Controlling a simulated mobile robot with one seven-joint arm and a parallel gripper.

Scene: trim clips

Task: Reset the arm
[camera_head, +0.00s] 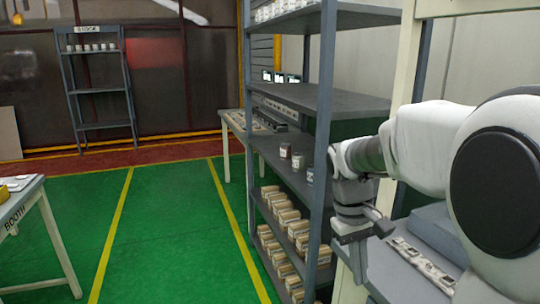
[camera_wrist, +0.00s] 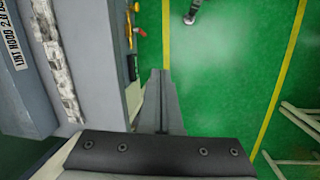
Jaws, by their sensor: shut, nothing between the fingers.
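My arm comes in from the right in the head view and bends down at the wrist. My gripper (camera_head: 357,262) hangs in front of the shelf rack, beside the left edge of a work table (camera_head: 385,272). In the wrist view, the two grey fingers (camera_wrist: 160,78) lie together with nothing between them, over green floor just right of the table edge. A pale strip with several clip-like pieces (camera_head: 422,262) lies on the table. It also shows at the left of the wrist view (camera_wrist: 62,75), apart from my gripper.
A grey shelf rack (camera_head: 325,100) with cans and several boxes stands close behind my gripper. A grey block (camera_head: 440,232) lies on the work table. A table marked BOOTH (camera_head: 22,205) is at far left. Green floor (camera_head: 175,235) is clear between.

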